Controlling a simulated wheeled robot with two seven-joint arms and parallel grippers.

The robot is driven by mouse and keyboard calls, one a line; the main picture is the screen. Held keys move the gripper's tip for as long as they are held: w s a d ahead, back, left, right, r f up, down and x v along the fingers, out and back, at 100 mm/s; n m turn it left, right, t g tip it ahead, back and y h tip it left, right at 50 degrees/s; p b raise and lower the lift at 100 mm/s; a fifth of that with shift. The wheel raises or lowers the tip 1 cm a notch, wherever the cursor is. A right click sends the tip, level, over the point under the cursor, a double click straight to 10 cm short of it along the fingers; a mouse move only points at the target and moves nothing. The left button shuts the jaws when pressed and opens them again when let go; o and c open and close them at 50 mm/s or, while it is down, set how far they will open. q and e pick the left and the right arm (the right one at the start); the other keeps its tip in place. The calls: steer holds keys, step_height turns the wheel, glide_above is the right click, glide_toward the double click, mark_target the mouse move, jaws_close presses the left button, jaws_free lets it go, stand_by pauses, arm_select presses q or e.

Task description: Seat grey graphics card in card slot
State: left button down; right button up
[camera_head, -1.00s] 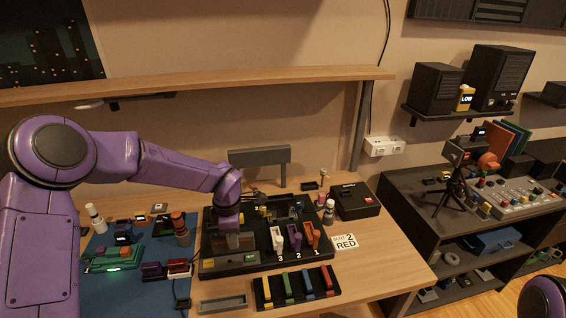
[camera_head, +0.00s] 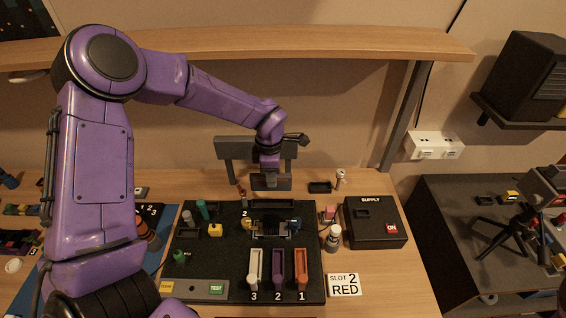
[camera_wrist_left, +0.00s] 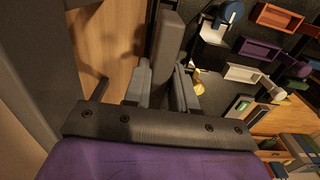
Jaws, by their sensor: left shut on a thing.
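My left gripper (camera_head: 270,176) is shut on a grey bar-shaped thing (camera_head: 271,184), which appears to be the grey graphics card. It shows edge-on as a long grey bar between the fingers in the left wrist view (camera_wrist_left: 168,45). The gripper is over the back edge of the black board (camera_head: 205,258), in front of a grey panel on legs. A long dark raised strip (camera_head: 272,203) lies at the board's back; I cannot tell whether it is the card slot. White, purple and orange slots marked 3, 2 and 1 stand at the board's front. My right gripper is out of view.
The grey panel (camera_head: 233,148) stands close behind the gripper, under a wooden shelf (camera_head: 330,48). A black supply box (camera_head: 374,222) and a small bottle (camera_head: 333,238) stand right of the board. A SLOT 2 RED sign (camera_head: 344,284) lies on bare wood.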

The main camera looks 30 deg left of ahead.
mark_target(273, 190)
arm_select(q)
steer(key=shift+s+r, duration=0.3)
steer(key=shift+s, duration=0.3)
steer(key=shift+w, duration=0.15)
steer(key=shift+w+d+f+b, duration=0.15)
steer(key=shift+w+f, duration=0.15)
steer(key=shift+f, duration=0.2)
steer(key=shift+w+a+f+b, duration=0.15)
steer(key=shift+w+f, duration=0.15)
steer(key=shift+f, duration=0.15)
steer(key=f, duration=0.1)
steer(key=f+b, duration=0.2)
steer(key=shift+s+f, duration=0.15)
steer(key=shift+s, duration=0.15)
steer(key=shift+w+f+b, duration=0.15)
steer(key=shift+f+b, duration=0.3)
steer(key=shift+f, duration=0.15)
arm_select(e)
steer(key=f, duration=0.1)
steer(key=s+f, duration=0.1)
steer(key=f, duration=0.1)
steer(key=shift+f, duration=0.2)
arm_select(q)
steer(key=shift+r, duration=0.1)
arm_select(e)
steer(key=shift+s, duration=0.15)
